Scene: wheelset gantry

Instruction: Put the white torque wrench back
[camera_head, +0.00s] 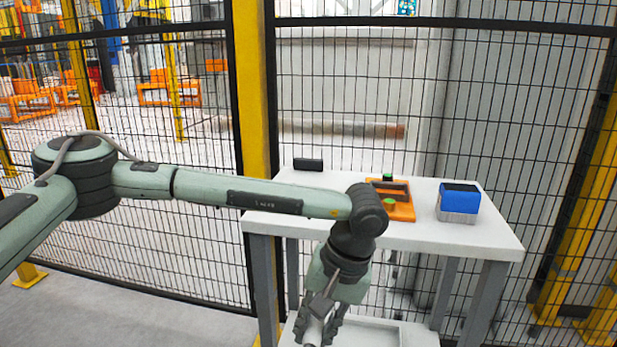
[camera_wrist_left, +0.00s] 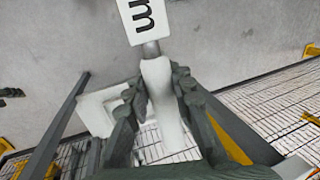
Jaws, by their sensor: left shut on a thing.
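My left gripper (camera_head: 319,326) hangs low in front of the white table, fingers pointing down, near the bottom edge of the head view. In the left wrist view its two fingers (camera_wrist_left: 158,88) are closed around the pale handle of the white torque wrench (camera_wrist_left: 162,108). A grey neck joins the handle to a white plate (camera_wrist_left: 145,20) with a black "m" above the fingers. In the head view only a little of the wrench (camera_head: 321,305) shows at the fingers. My right gripper is in neither view.
The white table (camera_head: 440,236) holds an orange holder (camera_head: 402,211) with green parts, a blue box (camera_head: 459,198) and a small black block (camera_head: 308,164). Its lower shelf is partly visible. A mesh fence with a yellow post (camera_head: 252,90) stands behind. Grey floor lies open at left.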

